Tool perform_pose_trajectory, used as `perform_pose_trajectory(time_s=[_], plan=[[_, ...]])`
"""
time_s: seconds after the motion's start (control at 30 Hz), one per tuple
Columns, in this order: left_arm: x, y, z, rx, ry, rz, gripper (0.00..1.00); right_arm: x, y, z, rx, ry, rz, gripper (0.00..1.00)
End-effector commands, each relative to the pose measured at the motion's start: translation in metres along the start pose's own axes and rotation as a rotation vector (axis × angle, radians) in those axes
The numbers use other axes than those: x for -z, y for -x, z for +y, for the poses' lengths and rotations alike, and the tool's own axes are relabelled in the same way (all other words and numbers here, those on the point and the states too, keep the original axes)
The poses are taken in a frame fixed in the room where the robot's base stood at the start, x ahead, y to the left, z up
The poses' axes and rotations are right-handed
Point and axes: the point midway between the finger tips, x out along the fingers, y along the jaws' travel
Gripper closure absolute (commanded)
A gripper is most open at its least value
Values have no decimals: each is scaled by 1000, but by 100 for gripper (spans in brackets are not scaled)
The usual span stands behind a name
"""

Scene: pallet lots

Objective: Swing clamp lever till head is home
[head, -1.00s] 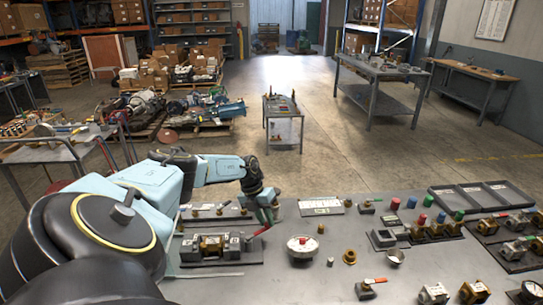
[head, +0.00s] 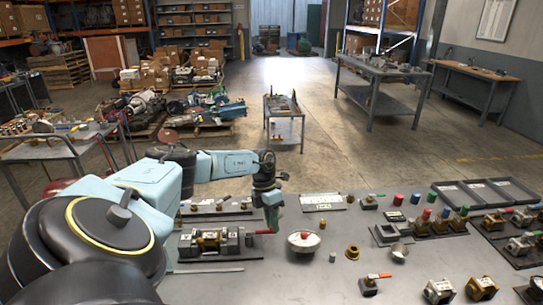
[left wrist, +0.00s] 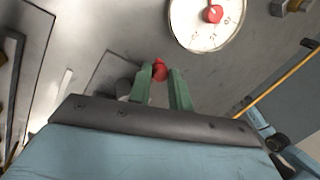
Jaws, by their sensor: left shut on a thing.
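The clamp fixture (head: 215,243), a dark base with a brass body between grey blocks, sits on the near left of the grey bench. Its red-tipped lever (head: 264,232) sticks out to the right from the fixture's right end. My left gripper (head: 272,222) points down over the lever's red end. In the left wrist view the green fingers (left wrist: 162,76) are shut on the red lever grip (left wrist: 160,68). The clamp head's contact with the brass body is too small to tell. My right gripper is in neither view now.
A round white dial with a red knob (head: 304,241) stands just right of the lever; it is large in the left wrist view (left wrist: 207,22). Brass fittings (head: 352,252), valves and a divided tray (head: 487,192) fill the bench's right side.

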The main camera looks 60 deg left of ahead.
Motion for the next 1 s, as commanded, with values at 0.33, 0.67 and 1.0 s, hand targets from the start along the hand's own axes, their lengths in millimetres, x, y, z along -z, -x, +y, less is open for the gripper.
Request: perform_pose_trajectory(time_s=[0.33, 0.67, 1.0], plan=[[4, -5, -1, 1, -8, 20, 100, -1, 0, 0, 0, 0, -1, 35], [4, -5, 0, -1, -7, 19, 58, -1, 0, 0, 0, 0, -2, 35], [2, -3, 0, 0, -6, 11, 58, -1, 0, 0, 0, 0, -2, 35]])
